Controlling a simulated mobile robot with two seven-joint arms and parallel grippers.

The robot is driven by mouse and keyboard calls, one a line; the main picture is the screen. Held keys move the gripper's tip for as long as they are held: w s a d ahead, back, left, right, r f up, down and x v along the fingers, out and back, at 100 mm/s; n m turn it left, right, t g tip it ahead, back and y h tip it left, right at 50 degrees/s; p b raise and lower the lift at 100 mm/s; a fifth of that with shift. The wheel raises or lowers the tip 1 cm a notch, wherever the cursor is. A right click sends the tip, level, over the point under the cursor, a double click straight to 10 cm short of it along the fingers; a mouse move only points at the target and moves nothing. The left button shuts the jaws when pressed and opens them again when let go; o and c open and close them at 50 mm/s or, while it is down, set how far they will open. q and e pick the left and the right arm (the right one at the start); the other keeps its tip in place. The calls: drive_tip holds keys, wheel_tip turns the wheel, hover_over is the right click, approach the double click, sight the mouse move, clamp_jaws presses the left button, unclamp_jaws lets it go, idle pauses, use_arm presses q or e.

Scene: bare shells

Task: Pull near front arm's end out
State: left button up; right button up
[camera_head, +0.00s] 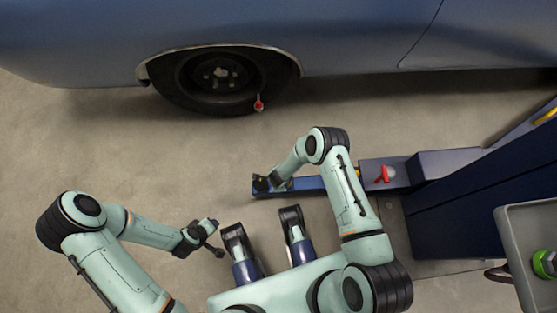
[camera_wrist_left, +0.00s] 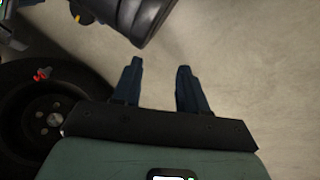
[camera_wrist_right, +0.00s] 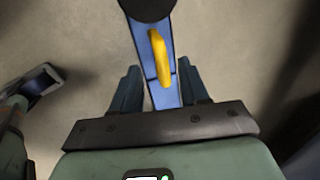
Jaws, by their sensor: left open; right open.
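The near front lift arm is a blue beam (camera_head: 308,184) running left from the lift's foot. Its end carries a black round pad and a yellow handle (camera_wrist_right: 160,55), which show in the right wrist view. My right gripper (camera_head: 268,184) is above the end of the arm. Its jaws are open, with the blue beam (camera_wrist_right: 150,40) and the handle's lower part showing between the fingers; I cannot tell whether they touch. In the head view my gripper hides the handle. My left gripper (camera_head: 216,232) is open and empty, left of the arm's end, above the floor.
The blue car (camera_head: 350,35) stands along the far side, its wheel (camera_head: 195,85) bearing a red-tipped piece (camera_head: 259,103). A red handle (camera_head: 385,175) sits on the lift's foot. The dark blue lift column (camera_head: 460,205) and a grey tray (camera_head: 520,250) are at right. Floor left of the arm is clear.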

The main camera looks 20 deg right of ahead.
use_arm(q)
drive_tip(key=s+d+r+g+h+p, duration=0.1)
drive_tip(key=s+d+r+p, duration=0.1)
drive_tip(key=s+r+p, duration=0.1)
drive_tip(key=shift+s+d+r, duration=0.4)
drive_tip(key=shift+s+r, duration=0.2)
drive_tip(key=shift+r, duration=0.05)
use_arm(e)
wheel_tip(320, 180, up, 10)
drive_tip(key=s, duration=0.1)
drive_tip(key=shift+s+a+f, duration=0.2)
drive_tip(key=shift+s+a, duration=0.1)
drive_tip(key=shift+s, duration=0.1)
